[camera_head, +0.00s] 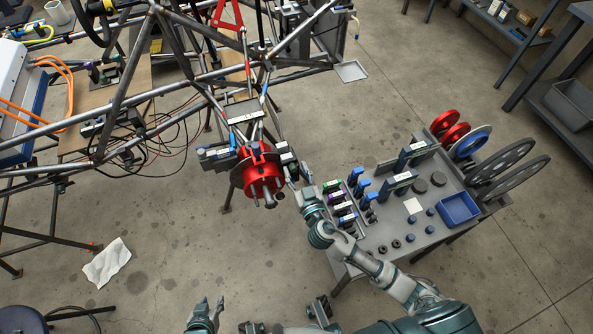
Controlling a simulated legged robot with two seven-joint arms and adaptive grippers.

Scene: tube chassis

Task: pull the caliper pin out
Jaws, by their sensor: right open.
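A red wheel hub (262,180) with a disc behind it sits at the near corner of the tube chassis (172,100). A dark and grey block that looks like the caliper (284,154) is at the hub's right side. The caliper pin is too small to tell apart here. My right gripper (292,178) is open, close to the right side of the hub and just below this block. I cannot tell whether it touches anything. My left gripper (214,302) is low in the picture, fingers apart and empty, well away from the hub.
A grey work table (425,245) at the right holds tools, a blue tray (458,208) and several discs. My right arm passes over its left edge. A white cloth (107,263) lies on the floor at left. Chassis tubes and loose cables fill the upper left.

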